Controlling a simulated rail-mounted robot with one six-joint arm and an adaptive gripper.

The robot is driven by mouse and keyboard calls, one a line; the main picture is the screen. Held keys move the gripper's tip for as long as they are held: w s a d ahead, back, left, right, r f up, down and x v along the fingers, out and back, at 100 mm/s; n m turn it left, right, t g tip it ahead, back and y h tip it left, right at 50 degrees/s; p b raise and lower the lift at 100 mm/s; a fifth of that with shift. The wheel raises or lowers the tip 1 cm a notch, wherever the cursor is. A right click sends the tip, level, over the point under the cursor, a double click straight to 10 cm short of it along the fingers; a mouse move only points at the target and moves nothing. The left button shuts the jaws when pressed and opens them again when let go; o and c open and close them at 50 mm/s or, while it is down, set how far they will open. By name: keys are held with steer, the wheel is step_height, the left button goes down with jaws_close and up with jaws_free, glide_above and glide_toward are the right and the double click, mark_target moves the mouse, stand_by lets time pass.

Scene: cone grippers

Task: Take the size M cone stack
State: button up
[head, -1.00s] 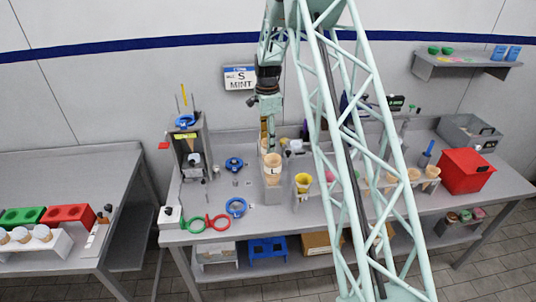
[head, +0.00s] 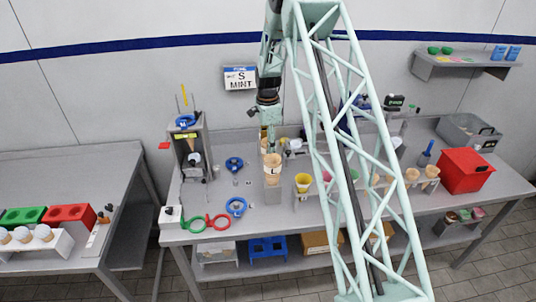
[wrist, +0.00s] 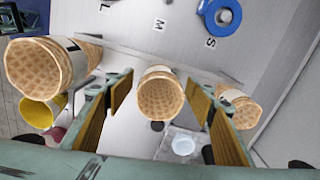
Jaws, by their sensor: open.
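The size M cone stack (wrist: 160,96) is the middle one of three waffle cone stacks in the wrist view, in line with the M printed on the grey surface. My gripper (wrist: 159,88) is open, with one yellow-padded finger on each side of this stack and gaps showing on both sides. How deep the fingertips reach along the stack is unclear. The larger L stack (wrist: 40,78) is on the left and the smaller S stack (wrist: 238,108) on the right. In the head view, the L stack (head: 272,167) stands in front of my gripper (head: 268,142) and hides the M stack.
A yellow cup (head: 303,182) stands just right of the L stack. A sign reading S MINT (head: 240,78) hangs on the wall. A red box (head: 467,171) stands at the bench's right end.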

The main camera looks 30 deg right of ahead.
steer(key=shift+c, duration=0.9)
steer(key=c, duration=0.6)
steer(key=shift+r, duration=0.15)
steer(key=shift+r+b, duration=0.5)
steer(key=shift+r, duration=4.35)
